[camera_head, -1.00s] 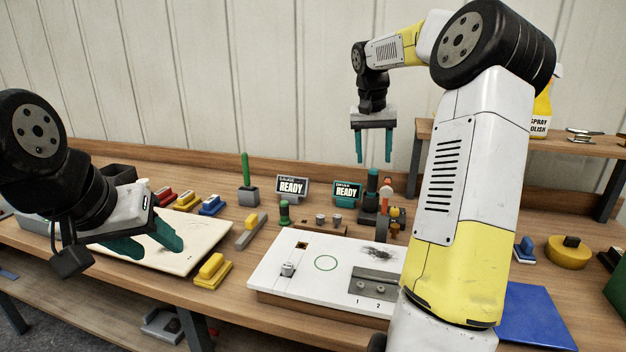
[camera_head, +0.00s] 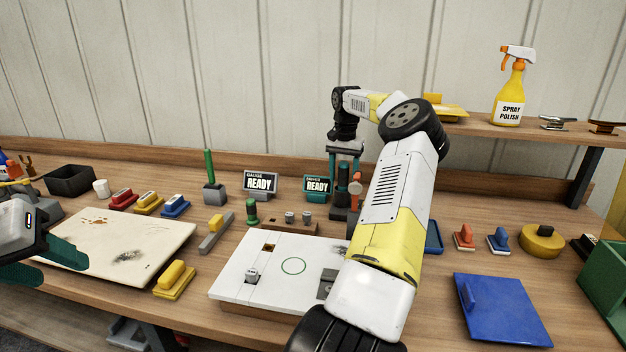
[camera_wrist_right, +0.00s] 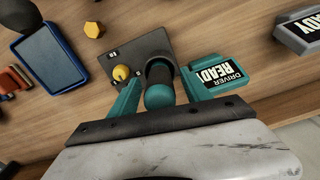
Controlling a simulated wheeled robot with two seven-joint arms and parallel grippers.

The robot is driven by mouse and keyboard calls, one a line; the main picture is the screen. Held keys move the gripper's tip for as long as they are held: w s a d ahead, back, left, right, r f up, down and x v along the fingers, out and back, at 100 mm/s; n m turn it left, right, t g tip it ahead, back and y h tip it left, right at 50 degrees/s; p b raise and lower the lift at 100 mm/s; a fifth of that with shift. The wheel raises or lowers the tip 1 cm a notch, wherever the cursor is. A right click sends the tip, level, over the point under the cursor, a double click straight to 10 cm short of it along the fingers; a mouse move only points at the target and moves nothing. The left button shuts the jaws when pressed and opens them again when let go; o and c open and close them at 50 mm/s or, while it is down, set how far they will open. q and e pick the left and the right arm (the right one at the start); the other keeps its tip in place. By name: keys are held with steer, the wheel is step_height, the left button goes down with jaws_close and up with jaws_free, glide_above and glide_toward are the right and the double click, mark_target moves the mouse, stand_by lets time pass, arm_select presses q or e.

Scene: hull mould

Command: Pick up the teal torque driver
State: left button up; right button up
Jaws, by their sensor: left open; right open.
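The teal torque driver (camera_head: 343,174) stands upright in a dark holder at the back of the bench. In the right wrist view its rounded teal end (camera_wrist_right: 159,96) and dark shaft lie between the two teal fingers. My right gripper (camera_head: 344,160) is open and points down over the driver, one finger on each side. A gap shows beside the driver in the wrist view; contact is hard to tell. My left gripper (camera_head: 62,268) is open and empty at the left edge, over the front of a stained cream board (camera_head: 120,238).
A "DRIVER READY" sign (camera_head: 317,186) stands close beside the right gripper, and a "GAUGE READY" sign (camera_head: 261,184) is further left. An orange-topped tool (camera_head: 356,184) stands just right of the driver. A white fixture board (camera_head: 265,280) lies in front. A shelf (camera_head: 500,127) is at right.

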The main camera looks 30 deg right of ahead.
mark_target(344, 162)
steer(key=shift+f, duration=0.85)
steer(key=shift+c, duration=0.5)
steer(key=shift+r, duration=0.1)
jaws_close()
step_height(344, 162, up, 10)
